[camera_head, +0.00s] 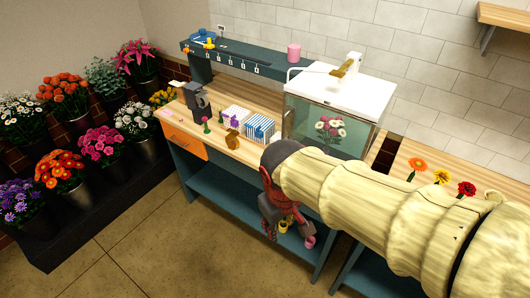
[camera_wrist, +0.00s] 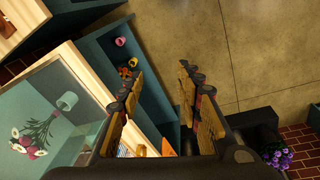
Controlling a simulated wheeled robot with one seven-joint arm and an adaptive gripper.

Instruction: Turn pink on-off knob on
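The pink knob (camera_head: 310,241) sticks out at the front of the teal bench, below the glass tank, at the right end of a short row. It also shows small in the wrist view (camera_wrist: 120,41), upper left. My gripper (camera_head: 278,218) hangs in front of the bench, left of the pink knob in the head view. In the wrist view my gripper (camera_wrist: 158,98) has its two fingers wide apart with nothing between them. The pink knob lies beyond the left finger, apart from it. Its turn position is too small to tell.
A yellow knob (camera_head: 283,226) sits left of the pink one; an orange knob (camera_wrist: 124,73) shows near the left finger. The glass tank (camera_head: 300,112) with flowers stands above. The teal lower shelf (camera_head: 222,195) runs below. Flower buckets stand at left. The floor (camera_head: 150,240) in front is clear.

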